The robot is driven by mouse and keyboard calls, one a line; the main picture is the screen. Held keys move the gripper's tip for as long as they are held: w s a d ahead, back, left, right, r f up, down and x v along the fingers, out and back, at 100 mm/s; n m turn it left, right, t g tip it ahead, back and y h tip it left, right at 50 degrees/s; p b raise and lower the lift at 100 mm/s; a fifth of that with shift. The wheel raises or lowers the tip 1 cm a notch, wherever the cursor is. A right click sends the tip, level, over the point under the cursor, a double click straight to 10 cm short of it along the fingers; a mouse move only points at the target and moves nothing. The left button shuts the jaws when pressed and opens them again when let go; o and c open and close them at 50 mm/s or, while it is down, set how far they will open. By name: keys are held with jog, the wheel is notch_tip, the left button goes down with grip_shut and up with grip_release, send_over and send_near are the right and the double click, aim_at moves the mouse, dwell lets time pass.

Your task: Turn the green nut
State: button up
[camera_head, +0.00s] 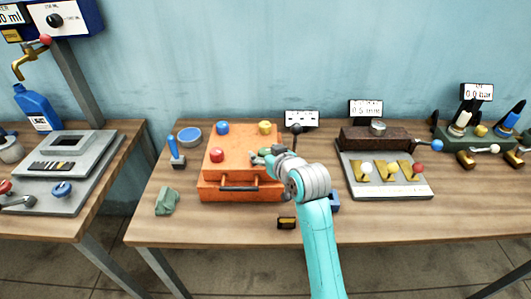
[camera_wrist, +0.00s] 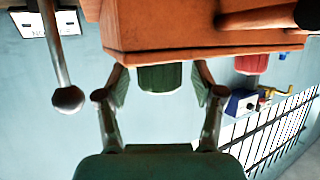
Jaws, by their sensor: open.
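The green nut (camera_wrist: 160,78) shows in the wrist view on the orange case (camera_wrist: 200,42), which stands on the middle table and also shows in the head view (camera_head: 233,160). My gripper (camera_wrist: 161,88) is open, with one finger on each side of the nut. Gaps show between the nut and both fingers, and it holds nothing. In the head view my gripper (camera_head: 261,156) is low over the right part of the case top. There I cannot make out the nut; the gripper seems to hide it.
The case also has a red knob (camera_head: 217,155), a blue knob (camera_head: 222,128) and a yellow knob (camera_head: 265,127). A dark ball-topped lever (camera_head: 297,130) stands close right of the gripper. A grey fixture (camera_head: 385,185) stands further right.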

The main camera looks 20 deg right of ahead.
jog(key=shift+c, duration=0.3)
jog(key=c, duration=1.1)
jog(key=m+h, duration=0.4)
jog(key=h, duration=0.1)
jog(key=shift+a, duration=0.2)
jog(key=shift+m+g+h, duration=1.1)
jog(key=shift+m+h, duration=1.3)
